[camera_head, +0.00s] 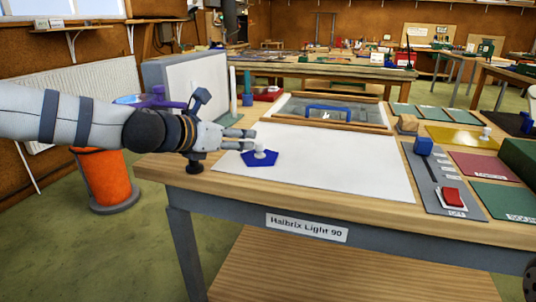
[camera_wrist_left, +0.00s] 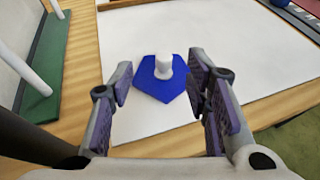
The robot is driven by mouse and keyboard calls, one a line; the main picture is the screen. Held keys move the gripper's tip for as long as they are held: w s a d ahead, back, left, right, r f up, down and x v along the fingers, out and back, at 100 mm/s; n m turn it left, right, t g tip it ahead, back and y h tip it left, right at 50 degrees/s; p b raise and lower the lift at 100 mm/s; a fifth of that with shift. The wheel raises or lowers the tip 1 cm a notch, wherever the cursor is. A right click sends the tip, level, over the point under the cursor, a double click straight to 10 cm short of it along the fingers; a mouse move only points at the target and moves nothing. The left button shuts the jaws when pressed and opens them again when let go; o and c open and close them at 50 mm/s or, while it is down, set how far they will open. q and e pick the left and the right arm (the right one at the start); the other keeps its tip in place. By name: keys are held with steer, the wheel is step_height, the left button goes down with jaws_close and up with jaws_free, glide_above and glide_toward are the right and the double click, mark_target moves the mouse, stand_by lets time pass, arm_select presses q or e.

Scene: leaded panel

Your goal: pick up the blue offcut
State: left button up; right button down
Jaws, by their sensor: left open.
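The blue offcut (camera_head: 260,158) is a flat, angular blue piece with a white knob standing on it. It lies on the white sheet on the workbench, near the sheet's left side. In the left wrist view the blue offcut (camera_wrist_left: 165,88) shows ahead, between the fingers. My left gripper (camera_head: 245,140) comes in from the left and is just left of the offcut, apart from it. In the left wrist view the left gripper's fingers (camera_wrist_left: 160,85) are spread and empty. My right gripper is not in view.
The white sheet (camera_head: 330,180) is mostly clear. Behind it is a wooden-framed panel (camera_head: 335,112) with a blue handle (camera_head: 328,108). At right a grey control strip (camera_head: 437,180) carries a blue block (camera_head: 423,145) and a red switch (camera_head: 452,197). An orange bin (camera_head: 107,180) stands left of the bench.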

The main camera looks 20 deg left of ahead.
mark_target(257, 146)
arm_select(q)
steer(key=x, duration=0.3)
steer(key=f+b+x, duration=0.1)
steer(key=x, duration=0.2)
steer(key=s+f+x, duration=0.1)
steer(key=x, duration=0.2)
steer(key=shift+w+d+b, duration=0.1)
steer(key=shift+d+b, duration=0.05)
steer(key=shift+b, duration=0.15)
steer(key=shift+w+d, duration=0.15)
steer(key=shift+w, duration=0.2)
steer(key=shift+r, duration=0.15)
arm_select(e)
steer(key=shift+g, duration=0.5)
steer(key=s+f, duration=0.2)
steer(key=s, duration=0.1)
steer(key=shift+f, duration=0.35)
arm_select(q)
jaws_close()
